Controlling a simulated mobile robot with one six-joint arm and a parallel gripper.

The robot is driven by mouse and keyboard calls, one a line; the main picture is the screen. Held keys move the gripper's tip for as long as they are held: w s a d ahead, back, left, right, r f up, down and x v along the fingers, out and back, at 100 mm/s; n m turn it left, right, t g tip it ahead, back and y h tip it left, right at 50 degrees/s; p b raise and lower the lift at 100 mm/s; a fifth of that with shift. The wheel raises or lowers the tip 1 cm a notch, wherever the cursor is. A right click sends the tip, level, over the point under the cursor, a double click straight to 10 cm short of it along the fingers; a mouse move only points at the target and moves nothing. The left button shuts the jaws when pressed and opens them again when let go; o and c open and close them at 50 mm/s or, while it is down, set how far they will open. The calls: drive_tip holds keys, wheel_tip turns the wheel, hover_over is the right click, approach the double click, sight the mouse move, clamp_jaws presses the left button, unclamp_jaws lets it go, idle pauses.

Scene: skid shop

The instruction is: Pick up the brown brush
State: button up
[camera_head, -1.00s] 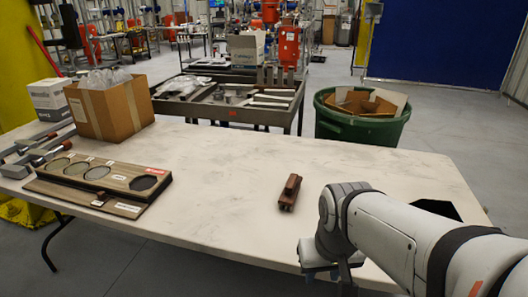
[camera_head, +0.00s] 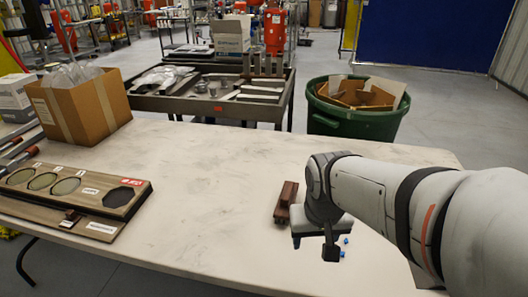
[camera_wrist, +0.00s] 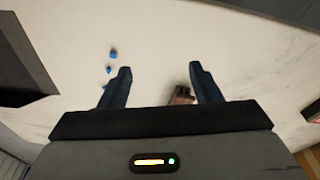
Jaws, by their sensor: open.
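The brown brush (camera_head: 286,201) lies on the white table in the head view, just left of and partly behind my gripper (camera_head: 331,252). In the wrist view a small part of a brown thing, likely the brush (camera_wrist: 182,95), shows beside the inner side of the right finger; the rest is hidden by the gripper body. My gripper (camera_wrist: 160,70) is open, with its two dark fingers apart and nothing held between them. I cannot tell its exact height above the table.
Small blue bits (camera_head: 346,240) lie beside my gripper. A wooden board with round recesses (camera_head: 140,196) is at the left, a cardboard box (camera_head: 80,108) behind it. A dark object (camera_wrist: 20,75) stands at the wrist view's left. A green bin (camera_head: 350,122) and metal cart (camera_head: 215,105) stand beyond the table.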

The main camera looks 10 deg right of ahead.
sight(286, 192)
drive_tip(key=shift+o, duration=1.3)
drive_tip(key=w+m+h+p, duration=0.1)
drive_tip(key=w+m, duration=0.1)
drive_tip(key=w, duration=0.9)
drive_tip(key=shift+w+f+t, duration=0.3)
drive_tip(key=shift+w+f, duration=0.1)
drive_tip(key=shift+m+t, duration=0.6)
drive_tip(key=shift+m, duration=0.2)
drive_tip(key=w+f, duration=0.1)
drive_tip(key=w, duration=0.2)
drive_tip(key=w+a+f+p, duration=0.1)
drive_tip(key=w, duration=0.3)
drive_tip(key=w+f, duration=0.2)
drive_tip(key=w, duration=0.1)
drive_tip(key=shift+w+a+p, duration=0.35)
drive_tip(key=shift+w, duration=0.05)
drive_tip(key=x, duration=0.8)
drive_tip(key=shift+w+d+b, duration=0.15)
drive_tip(key=shift+d+b, duration=0.05)
drive_tip(key=shift+b, duration=0.1)
drive_tip(key=shift+c, duration=0.5)
drive_tip(key=c, duration=1)
drive_tip(key=shift+r, duration=0.1)
drive_tip(key=shift+c, duration=0.2)
wheel_tip(286, 192, up, 18)
drive_tip(key=p, duration=0.2)
